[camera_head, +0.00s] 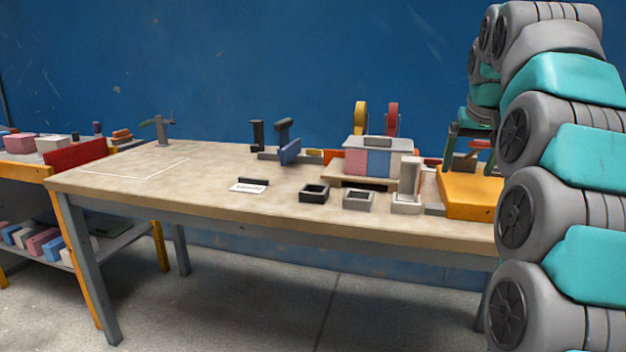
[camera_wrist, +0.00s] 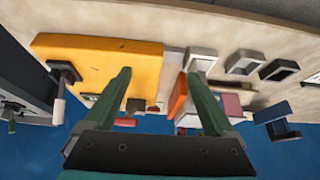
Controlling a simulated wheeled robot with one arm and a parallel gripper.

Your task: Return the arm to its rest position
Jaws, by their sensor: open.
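My arm (camera_head: 560,180) stands bent at the right of the head view, with grey joints and teal links. My gripper (camera_head: 466,145) shows partly behind it, above the orange-yellow block at the table's right end. In the wrist view, my gripper (camera_wrist: 160,74) has its two green fingers well apart, with nothing held between them. The orange-yellow block (camera_wrist: 95,65) lies beyond the left finger there. I cannot tell whether the fingers touch anything below. The arm hides the table's right end in the head view.
The table (camera_head: 130,175) has free room on its left half, with a marked outline. Two small open frames, black (camera_head: 314,193) and grey (camera_head: 358,199), stand near the front. A pink and blue panel stack (camera_head: 368,162) stands behind. A shelf cart (camera_head: 20,172) is at left.

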